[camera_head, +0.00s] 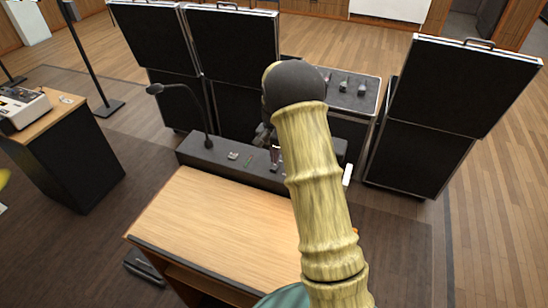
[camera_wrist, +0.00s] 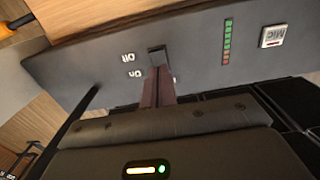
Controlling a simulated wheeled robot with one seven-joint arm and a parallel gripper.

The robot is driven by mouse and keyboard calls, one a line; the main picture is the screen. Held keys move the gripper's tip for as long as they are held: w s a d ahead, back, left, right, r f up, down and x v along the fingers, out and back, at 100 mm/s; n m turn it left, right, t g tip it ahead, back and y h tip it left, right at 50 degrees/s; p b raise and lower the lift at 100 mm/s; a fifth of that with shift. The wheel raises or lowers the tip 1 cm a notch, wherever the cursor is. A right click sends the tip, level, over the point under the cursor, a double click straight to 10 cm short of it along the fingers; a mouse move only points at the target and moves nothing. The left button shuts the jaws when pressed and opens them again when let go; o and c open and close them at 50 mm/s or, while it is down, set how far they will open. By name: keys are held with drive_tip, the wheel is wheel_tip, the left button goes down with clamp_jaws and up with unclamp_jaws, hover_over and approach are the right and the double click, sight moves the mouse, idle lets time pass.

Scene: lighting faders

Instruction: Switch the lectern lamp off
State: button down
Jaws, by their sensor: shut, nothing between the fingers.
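The lectern's dark control panel (camera_head: 215,158) runs along the back of its wooden top. In the wrist view the panel (camera_wrist: 195,45) carries a small dark switch (camera_wrist: 157,53) with upside-down "Off" and "On" labels beside it. My gripper (camera_wrist: 158,72) is shut and empty, its reddish-brown fingertips right at the switch; I cannot tell whether they touch it. In the head view my gripper (camera_head: 274,152) is low over the panel, and my arm hides much of it. A gooseneck (camera_head: 209,112) rises from the panel's left part; I cannot tell whether it is the lamp.
Black cases (camera_head: 235,45) stand behind the lectern, with another tall case (camera_head: 450,90) at right. A side desk (camera_head: 65,150) is at left.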

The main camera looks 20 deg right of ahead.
sight(273, 167)
drive_tip(key=shift+s+a+r+p, duration=0.15)
drive_tip(key=shift+s+a+r, duration=0.05)
drive_tip(key=shift+r, duration=0.45)
drive_tip(key=shift+s+a+r+p, duration=0.15)
drive_tip(key=shift+a+r, duration=0.05)
drive_tip(key=shift+r, duration=0.4)
wheel_tip(273, 167, up, 10)
drive_tip(key=b, duration=0.3)
drive_tip(key=shift+f, duration=0.2)
drive_tip(key=shift+b, duration=0.3)
